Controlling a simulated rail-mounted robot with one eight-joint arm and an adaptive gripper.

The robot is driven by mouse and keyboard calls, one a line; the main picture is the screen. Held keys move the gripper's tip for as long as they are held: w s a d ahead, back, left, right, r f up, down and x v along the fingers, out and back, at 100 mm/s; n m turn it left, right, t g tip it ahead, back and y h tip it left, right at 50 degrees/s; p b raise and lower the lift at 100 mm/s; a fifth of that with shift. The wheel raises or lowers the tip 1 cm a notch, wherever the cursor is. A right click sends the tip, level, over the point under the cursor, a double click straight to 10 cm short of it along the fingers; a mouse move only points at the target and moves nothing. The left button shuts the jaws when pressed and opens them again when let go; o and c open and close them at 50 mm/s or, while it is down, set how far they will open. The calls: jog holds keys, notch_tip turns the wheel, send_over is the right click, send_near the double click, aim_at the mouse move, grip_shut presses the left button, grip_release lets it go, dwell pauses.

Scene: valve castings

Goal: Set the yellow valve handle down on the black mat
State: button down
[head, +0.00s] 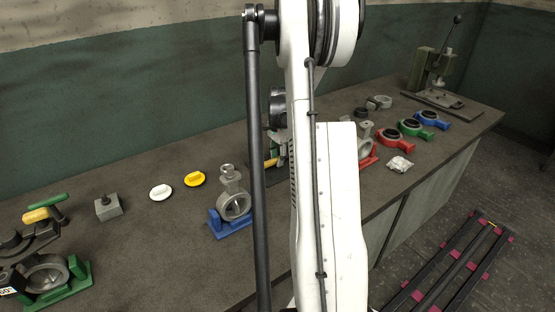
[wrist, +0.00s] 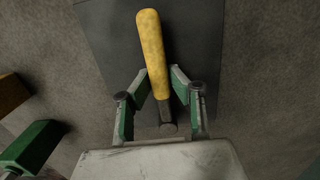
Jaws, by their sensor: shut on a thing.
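The yellow valve handle (wrist: 152,50) has a rounded yellow grip and a grey metal end. My gripper (wrist: 160,92) is shut on it, with a green-and-grey finger on each side near the grip's lower part. The black mat (wrist: 205,35) lies beneath the handle in the wrist view. I cannot tell whether the handle touches the mat. In the head view a bit of the yellow handle (head: 270,163) shows beside my arm, which hides most of my gripper. A dark strip of the mat (head: 277,185) shows there too.
A valve on a blue base (head: 230,227) stands left of the mat. A yellow disc (head: 195,179) and a white disc (head: 161,192) lie further left. Castings with red bases (head: 391,138) are to the right. A green bar-like part (wrist: 32,148) is at the wrist view's left.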

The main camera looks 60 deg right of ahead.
jog(key=shift+f, duration=0.25)
jog(key=c, duration=1.5)
grip_release()
jog(key=shift+c, duration=0.2)
jog(key=shift+r, duration=0.1)
notch_tip(320, 180, up, 12)
jog(key=shift+s+d, duration=0.15)
jog(key=shift+d, duration=0.2)
jog(key=w+a+r+n+t+h, duration=0.1)
jog(key=a+r+n, duration=0.25)
jog(key=a, duration=0.65)
jog(key=w+a+r+n+t, duration=0.1)
jog(key=a+r+n, duration=0.25)
jog(key=a, duration=0.65)
jog(key=w+a+r+n+t+h, duration=0.1)
jog(key=w+a+r+n, duration=0.2)
jog(key=a, duration=0.6)
jog(key=s+a+f+n+t, duration=0.1)
jog(key=s+a+n, duration=0.3)
jog(key=a, duration=0.3)
jog(key=s+a+n+t, duration=0.1)
jog(key=s+a+n, duration=0.3)
jog(key=a, duration=0.4)
jog(key=s+a+f+n+t+y, duration=0.1)
jog(key=s+a+n, duration=0.3)
jog(key=a, duration=0.4)
jog(key=shift+s+f+t, duration=0.3)
jog(key=shift+s+t, duration=0.2)
jog(key=shift+s, duration=0.05)
